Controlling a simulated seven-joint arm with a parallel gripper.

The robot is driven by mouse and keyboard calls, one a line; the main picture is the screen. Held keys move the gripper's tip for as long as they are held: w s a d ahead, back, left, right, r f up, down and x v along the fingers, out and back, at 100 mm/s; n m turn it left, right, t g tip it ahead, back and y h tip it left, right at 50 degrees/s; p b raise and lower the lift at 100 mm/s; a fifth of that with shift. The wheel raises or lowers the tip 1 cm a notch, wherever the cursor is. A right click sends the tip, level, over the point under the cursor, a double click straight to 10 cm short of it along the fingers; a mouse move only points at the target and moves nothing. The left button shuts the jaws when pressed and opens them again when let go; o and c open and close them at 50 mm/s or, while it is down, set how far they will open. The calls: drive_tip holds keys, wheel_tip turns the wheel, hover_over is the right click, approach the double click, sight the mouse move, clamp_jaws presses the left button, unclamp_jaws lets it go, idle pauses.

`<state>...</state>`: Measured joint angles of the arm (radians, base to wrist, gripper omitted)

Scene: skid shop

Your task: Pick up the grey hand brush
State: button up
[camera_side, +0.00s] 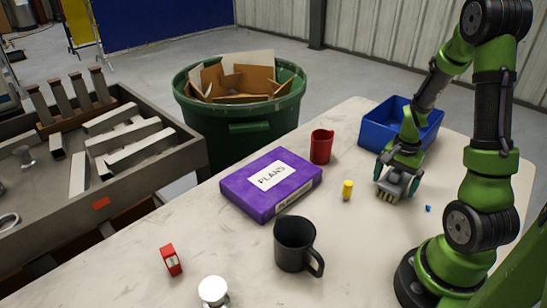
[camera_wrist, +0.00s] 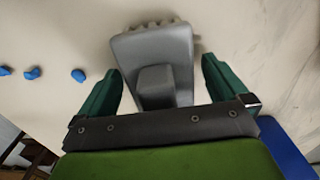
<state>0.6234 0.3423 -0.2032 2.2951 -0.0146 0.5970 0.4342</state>
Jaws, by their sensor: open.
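The grey hand brush (camera_wrist: 155,62) lies on the table, with its raised grip block between my gripper's two green fingers in the wrist view. My gripper (camera_wrist: 157,88) is open, with a finger on each side of the brush and a visible gap on both sides. In the side view my gripper (camera_side: 400,180) points down over the brush (camera_side: 388,194), whose bristles show at its front edge. The gripper partly hides the brush there.
A blue bin (camera_side: 378,135) stands just behind my gripper. A red mug (camera_side: 321,147), a yellow object (camera_side: 347,190), a purple box (camera_side: 250,205) and a black mug (camera_side: 292,245) stand to the left. Small blue bits (camera_wrist: 78,75) lie near the brush.

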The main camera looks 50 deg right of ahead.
drive_tip(key=c, duration=1.1)
